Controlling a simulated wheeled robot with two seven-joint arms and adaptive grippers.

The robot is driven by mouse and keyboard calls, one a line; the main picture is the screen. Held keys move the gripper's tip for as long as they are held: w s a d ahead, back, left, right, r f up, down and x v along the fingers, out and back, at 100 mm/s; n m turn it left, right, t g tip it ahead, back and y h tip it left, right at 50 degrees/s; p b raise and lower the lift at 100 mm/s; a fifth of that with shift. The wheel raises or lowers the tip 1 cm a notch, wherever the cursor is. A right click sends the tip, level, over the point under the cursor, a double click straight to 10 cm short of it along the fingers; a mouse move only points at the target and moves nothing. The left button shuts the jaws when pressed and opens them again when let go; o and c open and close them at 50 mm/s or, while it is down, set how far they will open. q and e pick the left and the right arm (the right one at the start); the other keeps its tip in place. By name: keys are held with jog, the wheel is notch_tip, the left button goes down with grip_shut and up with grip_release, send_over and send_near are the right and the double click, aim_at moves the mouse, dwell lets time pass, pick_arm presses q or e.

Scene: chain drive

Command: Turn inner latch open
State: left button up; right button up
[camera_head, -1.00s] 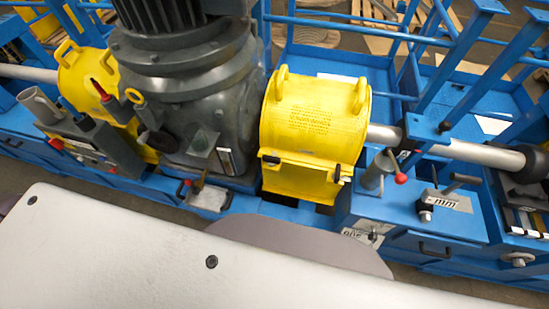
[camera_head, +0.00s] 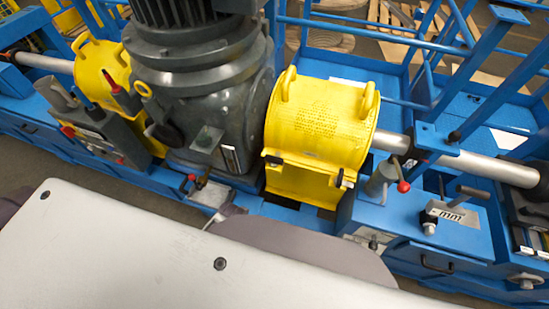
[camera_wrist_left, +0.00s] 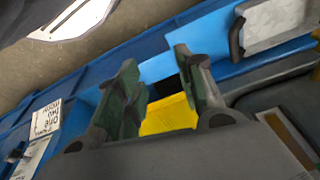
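The yellow guard (camera_head: 318,125) stands right of the dark grey motor unit in the head view. Two small black latches sit on its front lip, a left one (camera_head: 274,160) near the motor and a right one (camera_head: 340,178) at the outer corner. I cannot tell for certain which is the inner one. Neither gripper shows in the head view. In the left wrist view, my left gripper (camera_wrist_left: 156,62) has its two green-and-grey fingers apart with nothing held. A yellow part (camera_wrist_left: 168,114) shows between the fingers, partly hidden. No latch can be made out there.
The dark motor unit (camera_head: 212,100) stands beside the guard. A second yellow guard (camera_head: 102,72) is at the left. A red-knobbed lever (camera_head: 403,186) and a blue box (camera_head: 450,228) lie to the right. A silver plate with a black handle (camera_wrist_left: 275,22) shows in the wrist view.

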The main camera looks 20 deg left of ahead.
pick_arm(q)
jog(key=w+d+r+m+h, duration=0.1)
jog(key=w+d+r, duration=0.15)
jog(key=r, duration=0.65)
jog(key=w+d+r+m, duration=0.1)
jog(key=w+r, duration=0.2)
jog(key=r, duration=0.6)
jog(key=w+d+r+m+h, duration=0.2)
jog(key=w+d+r+m, duration=0.55)
jog(key=d+r, duration=0.35)
jog(key=w+a+r+m+g+y, duration=0.2)
jog(key=w+a+r+m, duration=0.3)
jog(key=w+a, duration=0.3)
jog(key=shift+w+r+m+g+y+b, duration=0.25)
jog(key=shift+m+y+b, duration=0.3)
jog(key=shift+m, duration=0.3)
jog(key=shift+f, duration=0.2)
